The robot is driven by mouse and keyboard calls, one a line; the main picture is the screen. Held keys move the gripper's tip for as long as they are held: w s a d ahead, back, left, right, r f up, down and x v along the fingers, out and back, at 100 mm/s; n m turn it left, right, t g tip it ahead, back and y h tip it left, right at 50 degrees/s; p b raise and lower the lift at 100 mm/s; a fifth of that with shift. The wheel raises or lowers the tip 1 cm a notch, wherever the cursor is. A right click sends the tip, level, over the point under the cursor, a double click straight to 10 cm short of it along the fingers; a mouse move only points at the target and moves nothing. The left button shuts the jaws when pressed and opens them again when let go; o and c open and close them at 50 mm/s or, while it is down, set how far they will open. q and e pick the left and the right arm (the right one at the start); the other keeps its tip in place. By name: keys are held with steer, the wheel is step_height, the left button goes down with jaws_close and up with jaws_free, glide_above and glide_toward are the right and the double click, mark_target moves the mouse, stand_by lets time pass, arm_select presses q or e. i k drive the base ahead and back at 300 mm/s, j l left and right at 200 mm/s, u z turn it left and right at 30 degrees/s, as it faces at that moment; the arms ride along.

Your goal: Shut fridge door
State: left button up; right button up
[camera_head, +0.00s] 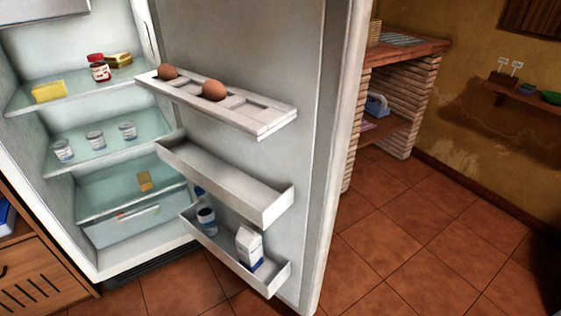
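The fridge door (305,170) stands wide open, swung out to the right of the fridge, with its inner side facing me. The fridge body (22,112) is at the left, and its lit inside is in plain view. Neither of my grippers is in view.
Inside the fridge, glass shelves hold a jar (99,69), yellow blocks and several small cups. A wooden cabinet (40,270) stands at lower left. A brick counter (402,105) is behind the door. The tiled floor (420,240) at right is clear.

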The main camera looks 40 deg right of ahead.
mark_target(270, 156)
steer(key=l+u, duration=0.1)
steer(key=l, duration=0.3)
steer(key=k+l+u, duration=0.1)
steer(key=l, duration=0.35)
steer(key=k+l+u, duration=0.1)
steer(key=l, duration=0.3)
steer(key=k+l+u, duration=0.1)
steer(key=l, duration=0.3)
steer(key=k+l+u, duration=0.1)
steer(key=l, duration=0.25)
steer(key=k+l+u, duration=0.15)
steer(key=l, duration=0.25)
steer(key=k+l+u, duration=0.1)
steer(key=l, duration=0.25)
steer(key=k, duration=0.1)
